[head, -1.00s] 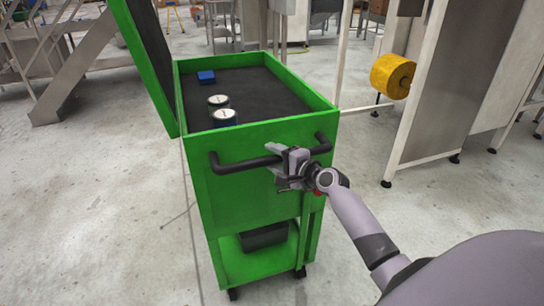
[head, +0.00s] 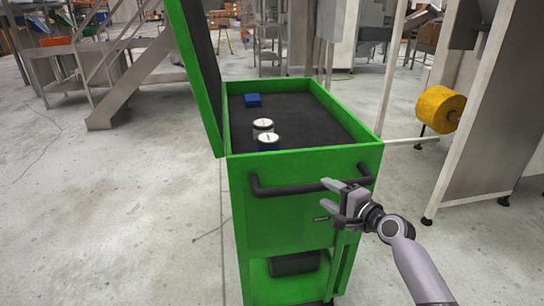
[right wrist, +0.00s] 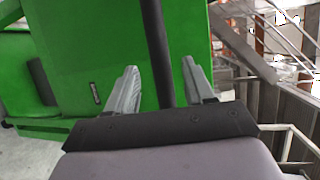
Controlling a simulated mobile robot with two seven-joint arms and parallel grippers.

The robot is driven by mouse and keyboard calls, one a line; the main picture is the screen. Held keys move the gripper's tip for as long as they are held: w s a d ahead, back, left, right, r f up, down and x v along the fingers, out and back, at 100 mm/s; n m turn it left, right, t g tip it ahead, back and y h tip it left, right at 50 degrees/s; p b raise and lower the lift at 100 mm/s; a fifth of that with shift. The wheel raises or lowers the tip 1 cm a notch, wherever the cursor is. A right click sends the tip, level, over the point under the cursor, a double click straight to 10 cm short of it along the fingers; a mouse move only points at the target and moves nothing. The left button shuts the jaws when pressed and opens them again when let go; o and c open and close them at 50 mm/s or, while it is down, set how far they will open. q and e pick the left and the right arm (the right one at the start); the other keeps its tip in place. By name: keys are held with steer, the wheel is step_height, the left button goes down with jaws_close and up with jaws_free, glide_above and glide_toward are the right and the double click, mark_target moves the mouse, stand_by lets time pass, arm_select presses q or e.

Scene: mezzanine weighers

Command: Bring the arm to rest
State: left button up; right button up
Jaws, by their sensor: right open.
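My right gripper (head: 326,196) is open and empty at the front of the green cart (head: 300,224), by the right half of its dark push handle (head: 292,189). In the head view its upper finger overlaps the bar and its lower finger is below it. In the right wrist view the two spread fingers (right wrist: 161,88) show with the handle bar (right wrist: 154,40) running between them in the picture. I cannot tell whether the bar is still within the jaws or just beyond the tips. My left gripper is not in view.
On the cart's black top are two round white-lidded containers (head: 268,141) and a blue block (head: 252,100). The green lid (head: 200,75) stands raised at left. A yellow roll (head: 440,109) on a metal frame is at right.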

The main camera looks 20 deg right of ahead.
steer(key=s+a+f+n+g, duration=0.3)
steer(key=s+a+f+n, duration=0.45)
steer(key=s+f, duration=0.4)
steer(key=s+a+f+n+g, duration=0.1)
steer(key=s+a+f+n, duration=0.3)
steer(key=s+a+n, duration=0.1)
steer(key=s+a+f+n+g, duration=0.1)
steer(key=s+a+f+n, duration=0.2)
steer(key=s+n, duration=0.4)
steer(key=shift+s+a+f, duration=0.4)
steer(key=shift+s+a, duration=0.5)
steer(key=shift+s, duration=0.1)
